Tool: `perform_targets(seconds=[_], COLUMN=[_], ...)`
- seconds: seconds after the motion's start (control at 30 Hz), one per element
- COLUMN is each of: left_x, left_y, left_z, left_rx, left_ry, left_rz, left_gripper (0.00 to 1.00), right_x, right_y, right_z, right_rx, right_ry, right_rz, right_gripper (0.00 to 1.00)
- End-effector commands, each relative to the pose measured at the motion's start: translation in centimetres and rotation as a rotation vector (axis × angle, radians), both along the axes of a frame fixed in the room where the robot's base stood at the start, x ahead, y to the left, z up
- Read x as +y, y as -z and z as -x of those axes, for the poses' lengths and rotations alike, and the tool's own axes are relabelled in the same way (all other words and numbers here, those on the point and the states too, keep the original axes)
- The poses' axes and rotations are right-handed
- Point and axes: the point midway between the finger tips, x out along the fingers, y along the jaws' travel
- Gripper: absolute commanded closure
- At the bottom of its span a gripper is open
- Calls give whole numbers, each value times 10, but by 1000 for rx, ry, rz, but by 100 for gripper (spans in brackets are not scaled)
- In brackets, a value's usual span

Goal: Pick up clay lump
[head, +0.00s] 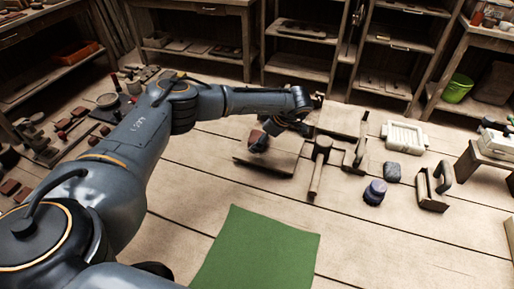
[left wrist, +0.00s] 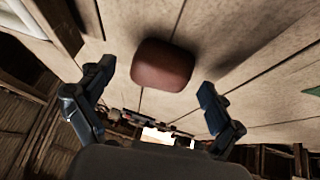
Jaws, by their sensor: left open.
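The clay lump (left wrist: 162,66) is a rounded red-brown block in the left wrist view, above pale wooden boards. It sits between and slightly beyond the open fingertips of my left gripper (left wrist: 154,79), with a gap on each side. In the head view the clay lump (head: 255,137) shows as a small reddish patch above a wooden board, partly covered by my dark gripper (head: 268,128). Whether the fingers touch it is hard to tell there. My right gripper is in neither view.
A green mat (head: 255,255) lies at the front. A wooden mallet (head: 319,165), a purple round object (head: 375,192), a blue-grey block (head: 392,172), a float-like tool (head: 433,188) and a white frame (head: 405,137) stand to the right. Bare planks lie between.

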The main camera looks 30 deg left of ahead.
Motion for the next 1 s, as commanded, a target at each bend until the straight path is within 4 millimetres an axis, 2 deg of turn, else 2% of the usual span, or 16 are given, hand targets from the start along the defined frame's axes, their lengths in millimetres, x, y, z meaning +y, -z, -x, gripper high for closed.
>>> perform_targets(seconds=[0.03,0.3,0.63,1.0], left_x=[3,5,5,5], left_y=[8,7,7,1], left_z=[0,0,0,0], left_rx=[-1,-1,0,-1], left_ry=[-1,1,0,0], left_rz=[0,0,0,-1], left_gripper=[8,10,77,78], right_x=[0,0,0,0], right_y=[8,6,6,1], right_z=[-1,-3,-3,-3], right_rx=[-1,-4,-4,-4], right_ry=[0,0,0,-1], right_rz=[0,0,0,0], right_gripper=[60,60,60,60])
